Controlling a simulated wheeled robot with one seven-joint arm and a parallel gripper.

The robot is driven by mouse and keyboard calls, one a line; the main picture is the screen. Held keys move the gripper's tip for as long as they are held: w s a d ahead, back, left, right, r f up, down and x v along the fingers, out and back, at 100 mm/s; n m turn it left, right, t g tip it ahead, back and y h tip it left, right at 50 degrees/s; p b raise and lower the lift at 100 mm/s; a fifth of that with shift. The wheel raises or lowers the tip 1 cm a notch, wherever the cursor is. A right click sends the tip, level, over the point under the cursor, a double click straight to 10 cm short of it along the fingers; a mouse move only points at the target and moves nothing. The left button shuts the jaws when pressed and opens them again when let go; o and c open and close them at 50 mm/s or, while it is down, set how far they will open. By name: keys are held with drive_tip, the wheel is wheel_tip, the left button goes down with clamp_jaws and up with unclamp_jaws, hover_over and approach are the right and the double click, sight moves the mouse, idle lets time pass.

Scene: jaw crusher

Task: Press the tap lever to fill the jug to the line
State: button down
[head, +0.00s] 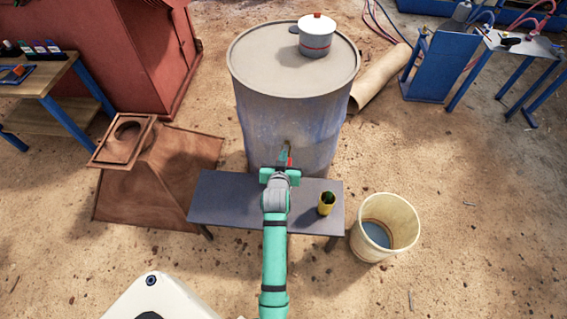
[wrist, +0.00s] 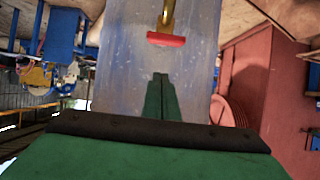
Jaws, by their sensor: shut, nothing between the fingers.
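A large blue-grey drum (head: 265,120) carries a brass tap (head: 287,148) with a red lever (head: 290,160) low on its front. In the wrist view the red lever (wrist: 166,39) hangs on the brass tap (wrist: 168,12), a little beyond my fingertips. My gripper (head: 281,173) is in front of the tap. In the wrist view my gripper (wrist: 160,78) is shut and empty, with a visible gap to the lever. No jug is clearly seen under the tap; my arm and gripper hide part of that spot.
A cream bucket (head: 398,222) stands on the ground to the right. A white pot (head: 315,40) with a red band sits on the drum lid.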

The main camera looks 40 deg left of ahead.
drive_tip(key=f, duration=0.3)
drive_tip(key=shift+w+a+f, duration=0.1)
drive_tip(key=shift+w+f, duration=0.05)
drive_tip(key=shift+w, duration=0.15)
drive_tip(key=shift+s+f, duration=0.25)
drive_tip(key=shift+f, duration=0.3)
